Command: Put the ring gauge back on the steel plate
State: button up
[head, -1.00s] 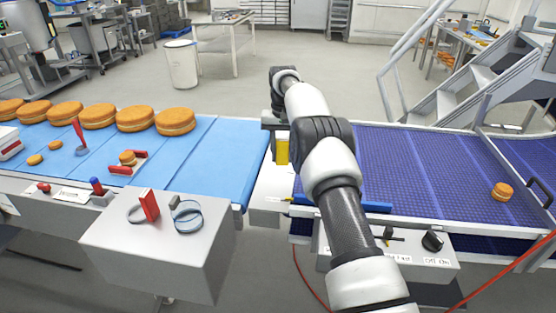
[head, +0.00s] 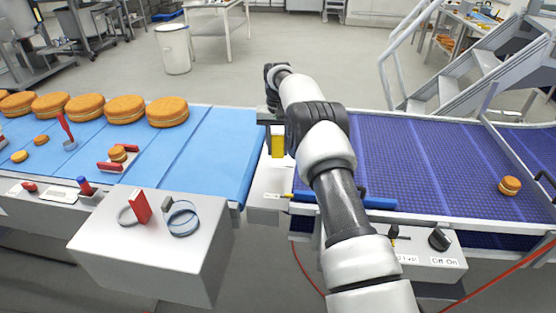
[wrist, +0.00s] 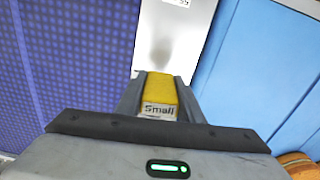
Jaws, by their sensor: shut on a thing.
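My gripper (wrist: 159,98) is shut on a yellow block (head: 278,143) with a label reading "Small". In the wrist view the yellow block (wrist: 159,92) sits between the two fingers. It looks like a gauge handle, but no ring shows on it. My gripper holds it over the pale metal strip (head: 268,188) between the two belts. A grey metal box (head: 150,235) at lower left has a flat top. On it lie a ring with a red handle (head: 141,206) and a bluish ring with a grey handle (head: 182,218). I cannot tell which surface is the steel plate.
The light blue belt (head: 222,150) on the left carries several large orange-brown rounds (head: 124,110) and smaller ones. The purple belt (head: 420,160) on the right holds one small round (head: 509,186). A control box (head: 420,248) stands in front of it. Metal stairs (head: 465,85) rise behind.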

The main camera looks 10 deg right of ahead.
jog(key=shift+f, duration=2.6)
jog(key=shift+f, duration=0.15)
jog(key=o, duration=1.1)
